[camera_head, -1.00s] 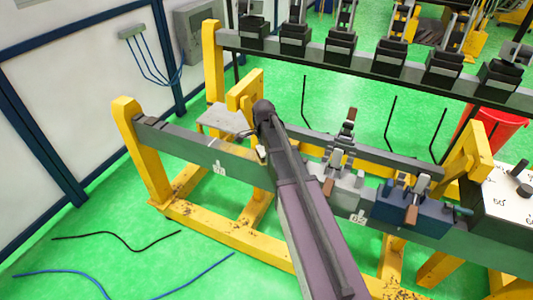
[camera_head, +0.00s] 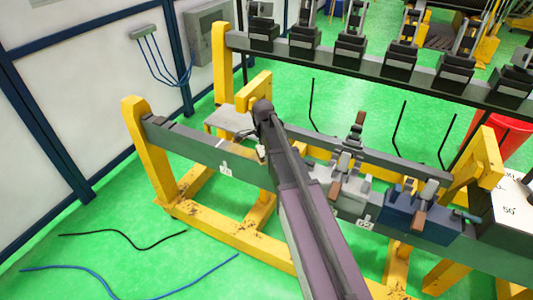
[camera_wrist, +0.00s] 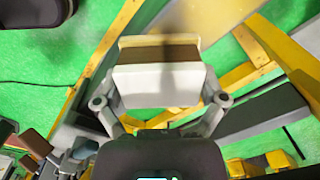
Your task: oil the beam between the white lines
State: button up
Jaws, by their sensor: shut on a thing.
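The grey-green beam (camera_head: 188,148) runs on yellow supports from upper left to lower right in the head view. A short white line (camera_head: 222,160) with a label shows on its left part, and another white line (camera_head: 375,212) with a label shows farther right. My arm crosses in front of the beam between them. In the wrist view, my gripper (camera_wrist: 160,101) is shut on a white block-like tool (camera_wrist: 160,84) with a brown and yellowish edge. In the head view the gripper is mostly hidden by my arm, so contact with the beam cannot be told.
Grey and blue clamp-like devices (camera_head: 410,205) sit on the beam to the right. A black rail with several machines (camera_head: 350,48) stands behind. A red bin (camera_head: 487,135) is at the right. Cables (camera_head: 130,240) lie on the open green floor at left.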

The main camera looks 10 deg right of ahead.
aim_at(256, 153)
jog(key=shift+w+a, duration=0.1)
dwell(0.3)
jog(key=shift+w+a, duration=1)
jog(key=shift+a, duration=0.2)
jog(key=shift+w+a, duration=1.05)
jog(key=shift+a, duration=0.2)
jog(key=shift+w+a, duration=1.05)
jog(key=shift+a, duration=0.2)
jog(key=shift+w+a, duration=0.1)
jog(key=shift+w+a, duration=0.95)
jog(key=shift+a, duration=0.2)
